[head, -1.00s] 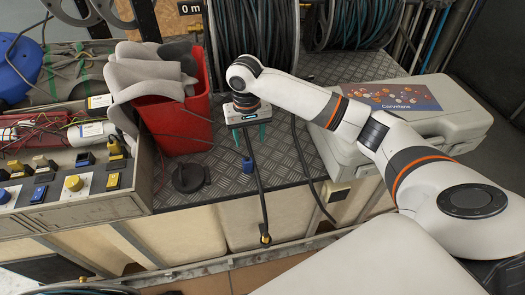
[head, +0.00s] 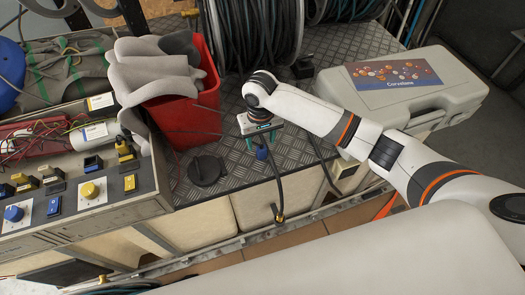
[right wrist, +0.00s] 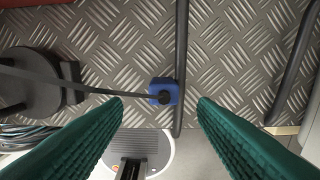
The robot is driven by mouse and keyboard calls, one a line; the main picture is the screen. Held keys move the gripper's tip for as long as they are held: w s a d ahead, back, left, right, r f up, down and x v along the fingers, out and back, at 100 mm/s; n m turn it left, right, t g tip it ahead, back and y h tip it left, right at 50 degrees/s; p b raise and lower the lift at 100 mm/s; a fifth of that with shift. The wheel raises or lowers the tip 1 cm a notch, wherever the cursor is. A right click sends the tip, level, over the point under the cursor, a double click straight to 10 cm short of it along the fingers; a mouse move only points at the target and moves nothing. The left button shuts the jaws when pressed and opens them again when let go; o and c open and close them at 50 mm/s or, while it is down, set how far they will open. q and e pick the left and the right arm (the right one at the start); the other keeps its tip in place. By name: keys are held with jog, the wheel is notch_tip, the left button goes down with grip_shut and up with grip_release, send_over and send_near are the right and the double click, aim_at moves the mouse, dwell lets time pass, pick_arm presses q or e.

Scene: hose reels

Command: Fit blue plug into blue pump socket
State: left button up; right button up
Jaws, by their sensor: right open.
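The blue plug (head: 262,152) lies on the metal checker-plate deck, with a thin dark cable running from it. It also shows in the right wrist view (right wrist: 163,91). My right gripper (head: 261,141) points down over it, with its green fingers apart. In the right wrist view the plug appears in the gap between the fingertips (right wrist: 160,101), with nothing gripped. I cannot make out the blue pump socket for certain; a blue rounded body (head: 9,75) is partly cut off at the far left. My left gripper is not in view.
A black hose lies beside the plug, ending in a yellow-banded fitting (head: 278,214) over the deck edge. A black disc (head: 206,170) lies left of it. A red bin (head: 190,120), a switch panel (head: 110,198), hose reels (head: 255,35) and a pale case (head: 455,95) stand around.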

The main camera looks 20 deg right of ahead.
aim_at(262, 148)
jog(key=f, duration=0.5)
jog(key=shift+w+d+f, duration=0.2)
jog(key=shift+f, duration=0.2)
jog(key=shift+r, duration=0.1)
grip_shut()
